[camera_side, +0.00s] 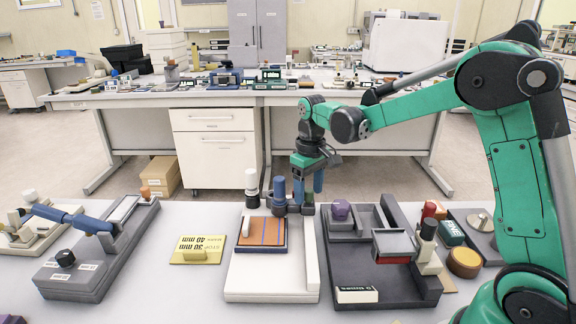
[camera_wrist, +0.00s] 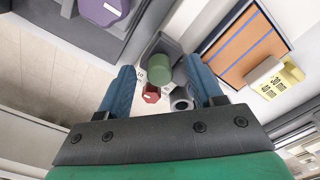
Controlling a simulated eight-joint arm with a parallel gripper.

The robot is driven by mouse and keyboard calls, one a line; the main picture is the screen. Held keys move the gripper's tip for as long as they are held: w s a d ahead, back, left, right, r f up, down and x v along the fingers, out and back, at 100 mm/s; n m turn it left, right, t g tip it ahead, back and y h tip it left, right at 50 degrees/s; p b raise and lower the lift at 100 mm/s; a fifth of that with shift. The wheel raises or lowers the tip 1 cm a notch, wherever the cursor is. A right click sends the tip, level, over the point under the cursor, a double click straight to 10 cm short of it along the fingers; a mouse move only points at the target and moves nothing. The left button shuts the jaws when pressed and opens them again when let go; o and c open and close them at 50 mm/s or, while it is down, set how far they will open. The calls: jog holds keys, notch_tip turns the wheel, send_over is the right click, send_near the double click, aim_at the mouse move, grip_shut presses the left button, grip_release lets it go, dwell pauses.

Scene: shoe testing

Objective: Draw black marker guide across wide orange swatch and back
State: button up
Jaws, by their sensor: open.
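The wide orange swatch (camera_side: 262,232) lies flat on a pale board in the side view, with blue lines across it. It also shows at upper right in the wrist view (camera_wrist: 232,62). A white-topped upright piece with a black band (camera_side: 251,189) stands behind the swatch; I cannot tell whether it is the black marker guide. A blue-topped upright piece (camera_side: 279,190) stands to its right. My gripper (camera_side: 308,188) is open, behind and right of the swatch. In the wrist view a green cylinder (camera_wrist: 160,64) appears between its blue fingers (camera_wrist: 158,82); contact cannot be told.
A yellow card (camera_side: 197,249) lies left of the pale board (camera_side: 270,278). A dark grey fixture with a purple knob (camera_side: 341,209) stands close on the right. Another grey fixture (camera_side: 85,276) stands far left.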

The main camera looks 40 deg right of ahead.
grip_shut()
dwell(1.4)
